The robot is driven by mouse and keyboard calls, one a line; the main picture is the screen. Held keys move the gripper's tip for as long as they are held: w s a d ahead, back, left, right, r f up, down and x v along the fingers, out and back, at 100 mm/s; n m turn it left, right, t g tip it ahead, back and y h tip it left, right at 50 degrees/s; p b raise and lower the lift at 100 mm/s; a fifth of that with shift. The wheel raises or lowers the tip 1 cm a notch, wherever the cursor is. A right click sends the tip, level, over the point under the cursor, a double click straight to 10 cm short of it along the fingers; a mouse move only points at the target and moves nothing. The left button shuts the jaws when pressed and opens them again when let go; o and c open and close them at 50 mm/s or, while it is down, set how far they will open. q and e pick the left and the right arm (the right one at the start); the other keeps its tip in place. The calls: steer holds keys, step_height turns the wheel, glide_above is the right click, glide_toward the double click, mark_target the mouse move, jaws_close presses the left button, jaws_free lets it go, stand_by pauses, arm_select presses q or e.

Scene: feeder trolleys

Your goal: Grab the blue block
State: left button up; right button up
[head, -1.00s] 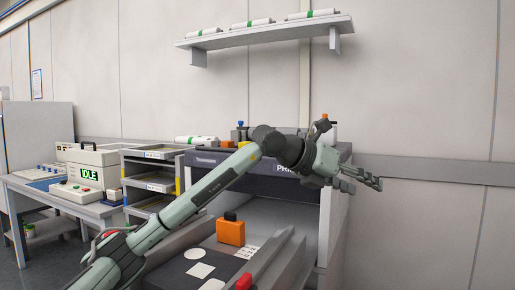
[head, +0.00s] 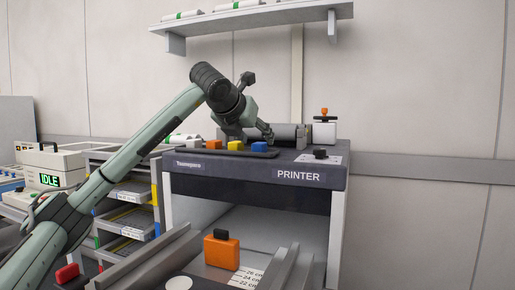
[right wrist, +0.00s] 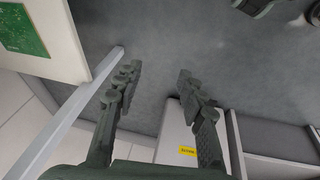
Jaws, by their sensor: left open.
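The small blue block (head: 259,147) lies at the right end of a dark tray (head: 208,152) on top of the printer, in the head view. A yellow block (head: 235,145) and an orange block (head: 213,145) lie to its left in a row. My left gripper (head: 256,134) is open and points down just above and behind the blue block; I cannot tell whether it touches. My right gripper (right wrist: 158,82) shows in the right wrist view, its fingers apart with nothing between them, above the grey floor.
The printer (head: 255,175) has a dark top. A white container with an orange cap (head: 324,130) stands at its right rear. A wall shelf (head: 250,18) hangs above. Below, an orange box (head: 222,250) stands in the printer's lower bay. Drawers (head: 130,195) are at left.

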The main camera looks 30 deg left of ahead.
mark_target(259, 143)
arm_select(q)
steer(key=x, duration=0.2)
steer(key=p+x, duration=0.1)
steer(key=x, duration=0.3)
steer(key=shift+a, duration=0.3)
steer(key=shift+s+r, duration=0.1)
jaws_close()
arm_select(e)
steer(key=f, duration=0.3)
steer(key=shift+s+a+f, duration=0.1)
steer(key=shift+s+f, duration=0.2)
steer(key=shift+s, duration=0.1)
